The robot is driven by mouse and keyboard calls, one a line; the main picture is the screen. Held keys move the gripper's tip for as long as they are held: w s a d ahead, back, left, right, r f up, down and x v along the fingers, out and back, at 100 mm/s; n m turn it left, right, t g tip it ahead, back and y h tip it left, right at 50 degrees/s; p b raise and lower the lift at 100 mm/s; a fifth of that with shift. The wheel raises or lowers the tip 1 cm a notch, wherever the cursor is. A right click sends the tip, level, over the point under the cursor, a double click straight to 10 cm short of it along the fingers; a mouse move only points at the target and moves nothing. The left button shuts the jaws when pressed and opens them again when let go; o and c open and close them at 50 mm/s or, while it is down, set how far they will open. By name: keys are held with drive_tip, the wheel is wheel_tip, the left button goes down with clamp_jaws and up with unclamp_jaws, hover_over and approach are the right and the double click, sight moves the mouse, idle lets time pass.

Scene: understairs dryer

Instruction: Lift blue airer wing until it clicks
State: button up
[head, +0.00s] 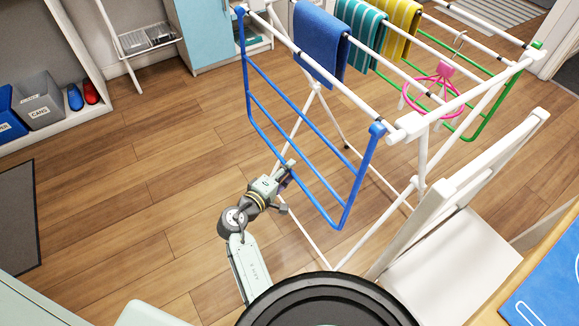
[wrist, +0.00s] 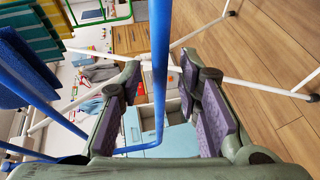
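The blue airer wing (head: 308,143) hangs down from the left side of the white drying rack (head: 365,103), sloping toward the floor. My gripper (head: 288,176) is at the wing's lower outer bar in the head view. In the wrist view my gripper (wrist: 165,108) is open, with purple-padded fingers on both sides of a blue tube (wrist: 160,70). Gaps show between the tube and both pads. The tube bends to the left near its lower end. The wing's hinge and any catch are too small to read.
A blue towel (head: 320,45), a teal striped towel (head: 362,35) and a yellow striped towel (head: 402,28) hang on the rack. A white chair (head: 440,255) stands close on the right. Wooden floor (head: 150,190) is clear to the left.

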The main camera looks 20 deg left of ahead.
drive_tip(key=shift+x, duration=0.8)
drive_tip(key=shift+c, duration=0.3)
clamp_jaws()
